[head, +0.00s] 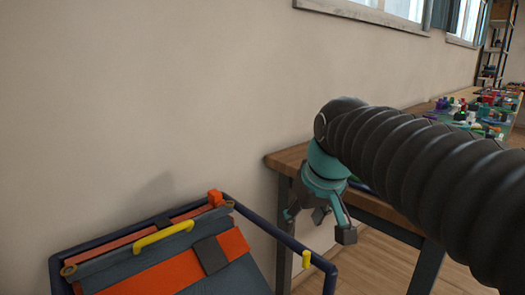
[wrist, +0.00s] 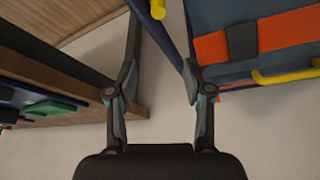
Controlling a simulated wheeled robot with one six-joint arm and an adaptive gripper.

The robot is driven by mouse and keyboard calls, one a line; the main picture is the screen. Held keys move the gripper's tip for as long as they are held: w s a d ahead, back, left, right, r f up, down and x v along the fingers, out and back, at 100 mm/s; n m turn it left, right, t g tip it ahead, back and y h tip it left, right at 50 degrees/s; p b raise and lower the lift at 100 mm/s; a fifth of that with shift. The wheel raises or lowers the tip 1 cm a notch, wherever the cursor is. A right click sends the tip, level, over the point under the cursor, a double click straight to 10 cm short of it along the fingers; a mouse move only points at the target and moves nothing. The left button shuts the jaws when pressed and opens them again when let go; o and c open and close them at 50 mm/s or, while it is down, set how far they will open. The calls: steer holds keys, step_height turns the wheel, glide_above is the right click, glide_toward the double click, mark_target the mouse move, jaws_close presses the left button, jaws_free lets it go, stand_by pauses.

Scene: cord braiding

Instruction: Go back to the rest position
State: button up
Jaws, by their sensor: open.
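My gripper (head: 318,207) is teal and dark grey and hangs from my black ribbed arm in the head view. It is in the air in front of the wooden table's left end. In the wrist view my gripper (wrist: 150,92) shows its two fingers spread apart with nothing between them. No cord shows clearly in either view.
A blue-framed rack (head: 62,268) with a grey and orange bag (head: 170,275) and a yellow handle (head: 162,236) stands at lower left. The wooden table (head: 290,157) along the wall carries several small coloured items (head: 480,112).

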steer(key=s+d+f+m, duration=0.1)
steer(key=s+d+f, duration=0.3)
steer(key=s+f, duration=0.2)
steer(key=s+d+f+m+h, duration=0.1)
steer(key=s+d+f+m, duration=0.1)
steer(key=s+d+f, duration=0.2)
steer(key=s+f, duration=0.3)
steer(key=s, duration=0.1)
steer(key=shift+s+m+t, duration=0.2)
steer(key=shift+m+t, duration=0.1)
steer(key=shift+t, duration=0.1)
steer(key=shift+f, duration=0.1)
